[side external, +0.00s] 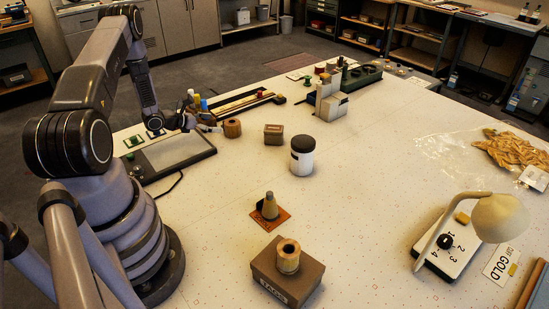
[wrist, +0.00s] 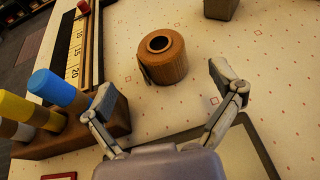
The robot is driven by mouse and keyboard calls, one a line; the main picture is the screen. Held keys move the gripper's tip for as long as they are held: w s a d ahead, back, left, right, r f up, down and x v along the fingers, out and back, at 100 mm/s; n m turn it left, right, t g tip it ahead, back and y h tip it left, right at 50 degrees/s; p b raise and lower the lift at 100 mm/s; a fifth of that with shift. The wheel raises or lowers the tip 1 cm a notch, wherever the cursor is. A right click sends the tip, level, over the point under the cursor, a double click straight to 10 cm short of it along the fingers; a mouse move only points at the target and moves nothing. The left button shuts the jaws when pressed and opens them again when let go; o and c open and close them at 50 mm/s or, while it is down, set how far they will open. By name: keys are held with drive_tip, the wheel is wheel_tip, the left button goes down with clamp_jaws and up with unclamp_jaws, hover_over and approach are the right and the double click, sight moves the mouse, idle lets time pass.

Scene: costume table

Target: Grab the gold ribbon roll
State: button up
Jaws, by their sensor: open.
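A gold-brown ribbon roll (side external: 232,131) stands upright on the white table near my gripper (side external: 193,116). In the wrist view the roll (wrist: 166,70) shows its dark centre hole and a loose end on its left side. My gripper (wrist: 163,90) is open and empty. Its fingers are spread, with the roll just beyond and between the fingertips, apart from both. A second, lighter tan-gold roll (side external: 288,264) stands on a brown box labelled TAGS (side external: 270,283) at the front, far from my gripper.
A rack with blue-topped and yellow-topped cylinders (wrist: 52,88) sits close to the left finger. A ruler tray (wrist: 75,45) lies behind it. A small brown box (side external: 274,135) and a dark-lidded white jar (side external: 301,160) stand right of the nearer roll. A framed panel (side external: 178,151) lies in front.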

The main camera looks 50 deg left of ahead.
sight(229, 123)
drive_tip(key=x, duration=0.7)
drive_tip(key=shift+r, duration=0.1)
drive_tip(key=c, duration=1.3)
drive_tip(key=shift+r, duration=0.15)
